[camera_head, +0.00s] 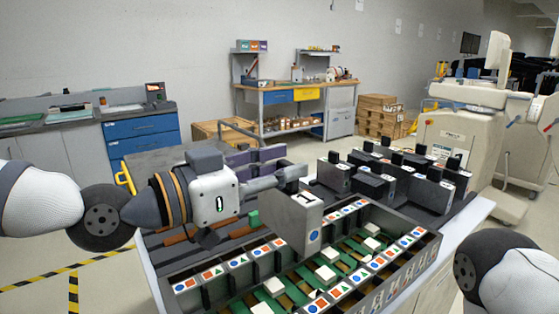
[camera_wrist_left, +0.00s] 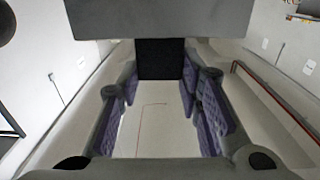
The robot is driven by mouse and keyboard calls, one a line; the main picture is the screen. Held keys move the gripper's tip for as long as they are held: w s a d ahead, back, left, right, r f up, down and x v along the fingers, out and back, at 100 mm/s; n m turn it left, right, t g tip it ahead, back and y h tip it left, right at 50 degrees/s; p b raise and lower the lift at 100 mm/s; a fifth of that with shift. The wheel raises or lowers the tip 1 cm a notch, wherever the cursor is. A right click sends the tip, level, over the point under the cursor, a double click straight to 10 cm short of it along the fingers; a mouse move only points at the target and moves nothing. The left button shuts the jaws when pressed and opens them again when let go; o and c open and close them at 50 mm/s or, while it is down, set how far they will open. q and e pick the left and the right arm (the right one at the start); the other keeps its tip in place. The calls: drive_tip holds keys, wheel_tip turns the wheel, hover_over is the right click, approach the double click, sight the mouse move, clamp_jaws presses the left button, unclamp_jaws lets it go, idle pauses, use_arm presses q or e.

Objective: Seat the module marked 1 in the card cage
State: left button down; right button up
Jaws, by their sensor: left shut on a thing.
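In the left wrist view the dark handle (camera_wrist_left: 160,60) shows between the purple finger pads. The card cage (camera_head: 428,250) is an open grey frame with green boards and rows of red, green and blue marks. The module stands upright over the cage's back rail and hides part of it; I cannot tell whether its lower end is inside a slot. My right gripper is out of view.
Several other dark modules (camera_head: 375,186) with black handles stand behind and right of the cage. A small green block (camera_head: 253,218) is by the cage's back left. A workbench (camera_head: 300,92) and blue drawers (camera_head: 143,134) are farther back.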

sight(278, 194)
use_arm(q)
wheel_tip(278, 194, down, 6)
drive_tip(key=shift+f+b, duration=0.25)
drive_tip(key=shift+b, duration=0.4)
wheel_tip(278, 194, down, 7)
drive_tip(key=b, duration=0.2)
drive_tip(key=shift+f, duration=0.2)
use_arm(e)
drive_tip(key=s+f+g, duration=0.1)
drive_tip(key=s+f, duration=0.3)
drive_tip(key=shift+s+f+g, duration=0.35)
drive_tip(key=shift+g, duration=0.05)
use_arm(q)
drive_tip(key=shift+f, duration=0.2)
drive_tip(key=c, duration=1.1)
unclamp_jaws()
drive_tip(key=shift+o, duration=0.2)
wheel_tip(278, 194, up, 10)
drive_tip(key=shift+r, duration=0.1)
